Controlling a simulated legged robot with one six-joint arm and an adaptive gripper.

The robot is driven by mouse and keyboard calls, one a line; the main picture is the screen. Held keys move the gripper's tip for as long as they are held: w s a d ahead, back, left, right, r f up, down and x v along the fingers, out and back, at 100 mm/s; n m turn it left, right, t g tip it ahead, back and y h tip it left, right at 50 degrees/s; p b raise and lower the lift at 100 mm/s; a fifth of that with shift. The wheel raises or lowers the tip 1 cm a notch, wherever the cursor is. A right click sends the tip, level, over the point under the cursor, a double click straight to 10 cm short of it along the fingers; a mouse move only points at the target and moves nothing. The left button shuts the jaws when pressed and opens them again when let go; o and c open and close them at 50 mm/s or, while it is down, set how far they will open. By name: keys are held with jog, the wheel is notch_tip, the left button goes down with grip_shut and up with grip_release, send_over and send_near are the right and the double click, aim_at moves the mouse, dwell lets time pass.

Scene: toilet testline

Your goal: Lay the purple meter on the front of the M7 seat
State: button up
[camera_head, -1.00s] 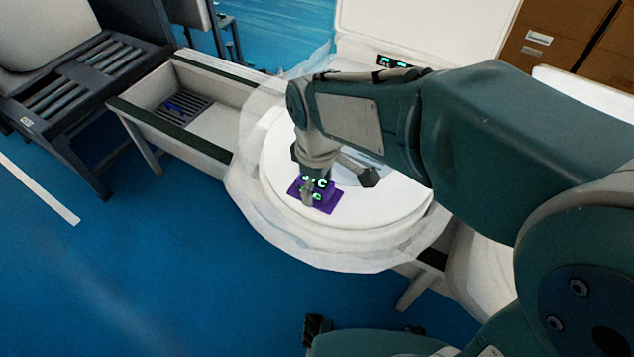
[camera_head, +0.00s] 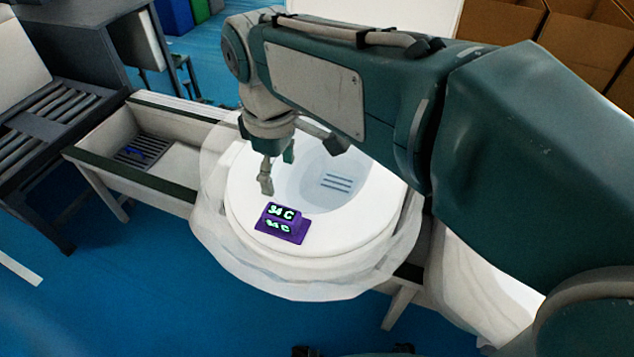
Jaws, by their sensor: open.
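The purple meter (camera_head: 282,223) lies on the front part of the white toilet seat (camera_head: 345,238), with its green-lit display facing up. No M7 label is readable on the seat. My gripper (camera_head: 278,176) is open and empty, above and behind the meter, apart from it. It hangs over the left side of the seat's opening, pointing down. The bowl (camera_head: 335,182) with dark slots shows inside the seat ring. My arm hides part of the seat's back right.
Translucent plastic wrap (camera_head: 235,258) surrounds the toilet. A pale trough-like bench (camera_head: 180,160) with a dark grate adjoins on the left, beside a dark slatted rack (camera_head: 45,115). Cardboard boxes (camera_head: 590,50) stand at the back right.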

jog(key=s+d+f+m+t, duration=0.1)
jog(key=s+d+m, duration=0.3)
jog(key=d, duration=0.6)
jog(key=s+d+f+m+t, duration=0.2)
jog(key=s+d+m+t, duration=0.2)
jog(key=d+m, duration=0.5)
jog(key=shift+s+d+f+t, duration=0.15)
jog(key=shift+d+f+t, duration=0.15)
jog(key=shift+d, duration=0.35)
jog(key=shift+d, duration=0.1)
